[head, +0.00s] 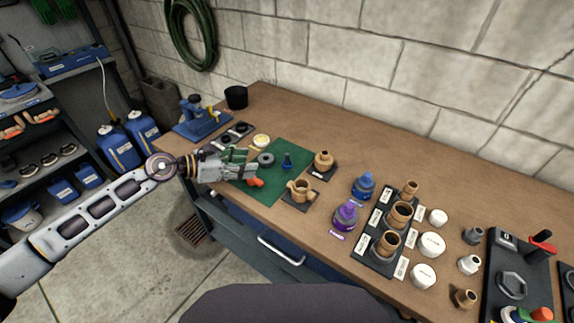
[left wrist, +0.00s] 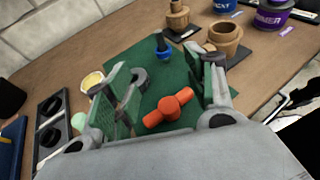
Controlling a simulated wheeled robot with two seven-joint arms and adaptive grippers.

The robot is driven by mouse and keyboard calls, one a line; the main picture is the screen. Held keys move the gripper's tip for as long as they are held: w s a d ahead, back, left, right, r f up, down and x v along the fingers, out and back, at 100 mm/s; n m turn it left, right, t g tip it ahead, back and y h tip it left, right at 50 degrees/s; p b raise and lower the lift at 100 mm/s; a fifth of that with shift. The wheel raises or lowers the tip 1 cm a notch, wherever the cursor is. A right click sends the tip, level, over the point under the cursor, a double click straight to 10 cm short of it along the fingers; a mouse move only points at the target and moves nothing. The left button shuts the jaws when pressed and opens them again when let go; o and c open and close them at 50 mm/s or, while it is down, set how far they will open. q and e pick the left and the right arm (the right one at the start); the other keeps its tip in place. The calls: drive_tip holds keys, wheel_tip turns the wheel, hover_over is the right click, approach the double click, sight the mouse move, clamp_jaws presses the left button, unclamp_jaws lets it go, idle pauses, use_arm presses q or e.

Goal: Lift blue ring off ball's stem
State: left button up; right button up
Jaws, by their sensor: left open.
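My left gripper (head: 246,167) is open over the left part of the green mat (head: 290,182). Its two green-padded fingers stand apart in the left wrist view (left wrist: 168,78), with nothing held between them. An orange-red rounded piece with stubs at both ends (left wrist: 169,107) lies on the mat, between and below the fingers. A small blue upright piece (head: 287,160) with a darker top stands on the mat beyond the fingertips; it also shows in the left wrist view (left wrist: 163,49). I cannot make out a separate blue ring on a ball's stem. My right gripper is out of view.
A grey ring (head: 265,160) lies on the mat near the left finger. Brass fittings (head: 300,190) stand on dark pads close by. Blue (head: 364,186) and purple (head: 345,216) containers stand to the right. A yellowish lid (head: 261,140) lies behind the gripper.

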use_arm(q)
drive_tip(key=shift+a+f, duration=0.2)
drive_tip(key=shift+a, duration=0.1)
drive_tip(key=shift+d, duration=0.1)
drive_tip(key=shift+p+x, duration=0.3)
drive_tip(key=shift+x, duration=3.6)
drive_tip(key=shift+w+d+f, duration=0.15)
drive_tip(key=shift+d, duration=0.1)
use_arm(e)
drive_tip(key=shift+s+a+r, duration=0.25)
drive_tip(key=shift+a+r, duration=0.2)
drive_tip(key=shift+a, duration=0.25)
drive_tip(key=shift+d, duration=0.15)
